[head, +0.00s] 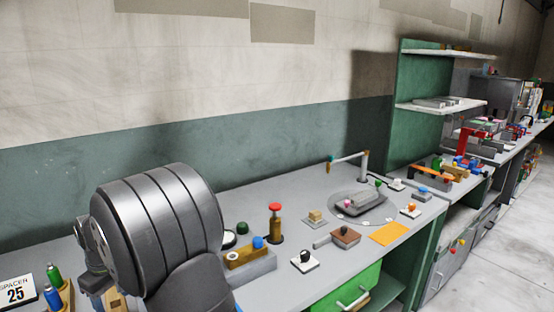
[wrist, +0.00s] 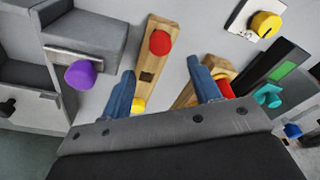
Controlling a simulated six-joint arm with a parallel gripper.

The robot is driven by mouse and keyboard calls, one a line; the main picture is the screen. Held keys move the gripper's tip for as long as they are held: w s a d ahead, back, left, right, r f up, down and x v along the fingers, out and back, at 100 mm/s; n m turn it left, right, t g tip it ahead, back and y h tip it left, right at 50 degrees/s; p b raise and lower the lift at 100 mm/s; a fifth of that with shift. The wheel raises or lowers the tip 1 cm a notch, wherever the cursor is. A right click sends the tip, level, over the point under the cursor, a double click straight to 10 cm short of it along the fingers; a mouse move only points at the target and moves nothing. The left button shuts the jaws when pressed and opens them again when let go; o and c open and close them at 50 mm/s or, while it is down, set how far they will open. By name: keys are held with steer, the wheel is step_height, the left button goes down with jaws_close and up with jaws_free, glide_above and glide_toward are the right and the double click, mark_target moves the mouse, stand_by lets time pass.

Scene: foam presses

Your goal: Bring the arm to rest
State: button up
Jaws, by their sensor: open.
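My gripper (wrist: 163,68) shows in the wrist view with its two blue fingers apart. Nothing is visibly held between them. A wooden block with a red knob (wrist: 160,43) and a yellow knob lies beyond and between the fingers. A second wooden block (wrist: 222,68) is partly hidden behind the right finger, with a red part beside it. I cannot tell whether the fingers touch either block. In the head view my grey arm fills the lower left and hides most of the gripper.
The grey bench (head: 297,226) holds a red-topped brass post (head: 276,225), a wooden block on a grey base (head: 248,262), an orange sheet (head: 388,233) and a dark round plate (head: 345,207) with a jointed stand. The wrist view shows a purple knob (wrist: 80,75).

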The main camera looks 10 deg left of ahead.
steer(key=f, duration=0.7)
steer(key=shift+a+f, duration=0.1)
steer(key=shift+a, duration=0.25)
steer(key=shift+w+a+r, duration=0.15)
steer(key=shift+r, duration=0.05)
step_height(320, 180, up, 7)
steer(key=shift+f, duration=0.2)
stand_by(0.5)
